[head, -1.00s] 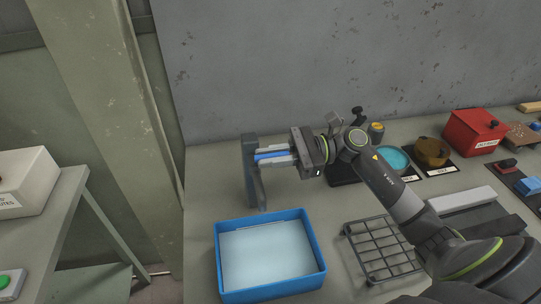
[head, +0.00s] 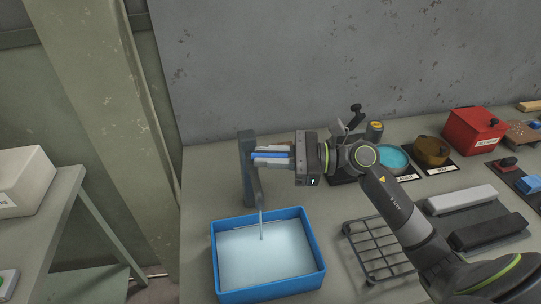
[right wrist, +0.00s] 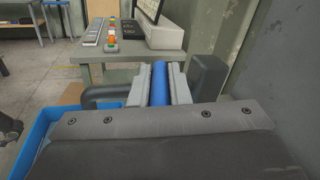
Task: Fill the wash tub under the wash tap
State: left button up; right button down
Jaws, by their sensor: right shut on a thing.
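The blue wash tub (head: 216,262) stands on the bench under the grey wash tap (head: 246,165). A thin stream of water (head: 261,226) falls from the tap's spout into the tub. The tub's inside looks pale and bright; I cannot tell the water level. My right gripper (head: 268,154) is shut on the tap's blue lever, beside the top of the tap post. The blue lever (right wrist: 160,84) also shows between the fingers in the right wrist view, with part of the tub (right wrist: 36,138) at lower left. My left gripper is not in view.
A wire rack (head: 372,250) stands right of the tub. Light and dark bars (head: 488,230), a teal bowl (head: 391,158), a brown pot (head: 431,151) and a red box (head: 475,130) lie farther right. A wall rises behind; a separate side table (head: 62,200) is at left.

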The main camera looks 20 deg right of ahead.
jog(key=c, duration=1.4)
grip_release()
jog(key=shift+o, duration=0.2)
jog(key=shift+d, duration=0.1)
jog(key=shift+s+d+f, duration=0.1)
jog(key=shift+s+d, duration=0.05)
jog(key=shift+d, duration=0.05)
jog(key=b+v, duration=0.2)
jog(key=v, duration=1.4)
jog(key=shift+d, duration=0.4)
jog(key=shift+s, duration=0.15)
